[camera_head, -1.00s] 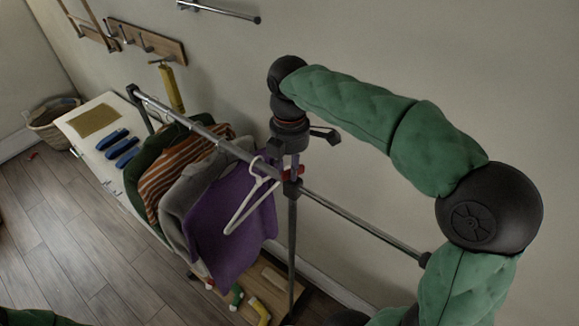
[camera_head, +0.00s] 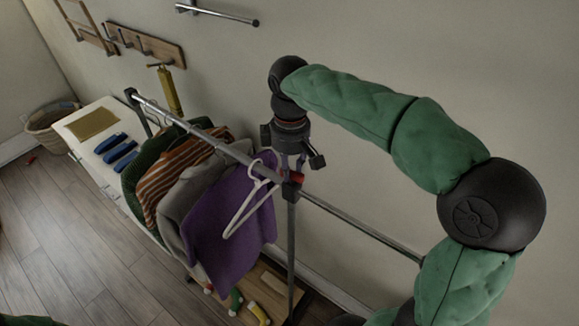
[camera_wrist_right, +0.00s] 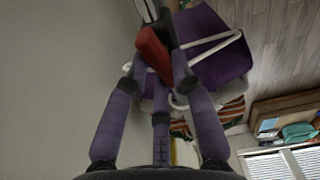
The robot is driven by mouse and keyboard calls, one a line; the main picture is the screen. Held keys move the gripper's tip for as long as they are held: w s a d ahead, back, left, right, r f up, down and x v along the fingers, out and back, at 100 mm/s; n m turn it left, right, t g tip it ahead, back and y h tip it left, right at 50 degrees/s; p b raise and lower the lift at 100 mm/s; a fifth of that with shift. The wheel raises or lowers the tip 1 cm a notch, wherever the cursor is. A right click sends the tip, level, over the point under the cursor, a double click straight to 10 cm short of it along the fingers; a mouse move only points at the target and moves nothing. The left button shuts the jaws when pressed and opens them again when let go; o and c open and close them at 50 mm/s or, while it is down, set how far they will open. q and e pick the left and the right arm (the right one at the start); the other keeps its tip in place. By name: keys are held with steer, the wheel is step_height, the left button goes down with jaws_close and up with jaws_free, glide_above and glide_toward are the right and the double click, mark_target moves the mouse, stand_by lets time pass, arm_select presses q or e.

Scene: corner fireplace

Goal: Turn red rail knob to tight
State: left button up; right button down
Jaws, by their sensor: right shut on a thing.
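The red rail knob (camera_head: 297,179) sits on the dark joint where the clothes rail (camera_head: 232,152) meets its upright post. My right gripper (camera_head: 291,166) reaches down to it from above, fingers shut on the knob. In the right wrist view the red knob (camera_wrist_right: 152,50) lies between the tips of the purple-grey fingers (camera_wrist_right: 158,62), tilted in the picture. The fingers partly cover the knob, and I see no tight mark. My left gripper is out of view.
A purple garment (camera_head: 232,215), a white hanger (camera_head: 245,208) and striped and grey clothes hang left of the joint. A white bench (camera_head: 88,125) with blue items stands behind at left. The wall is close behind the rail.

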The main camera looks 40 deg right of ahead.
steer(key=shift+d+m, duration=0.1)
steer(key=shift+m, duration=1)
steer(key=c, duration=1)
jaws_free()
steer(key=shift+c, duration=0.2)
step_height(320, 180, up, 12)
steer(key=shift+f, duration=0.1)
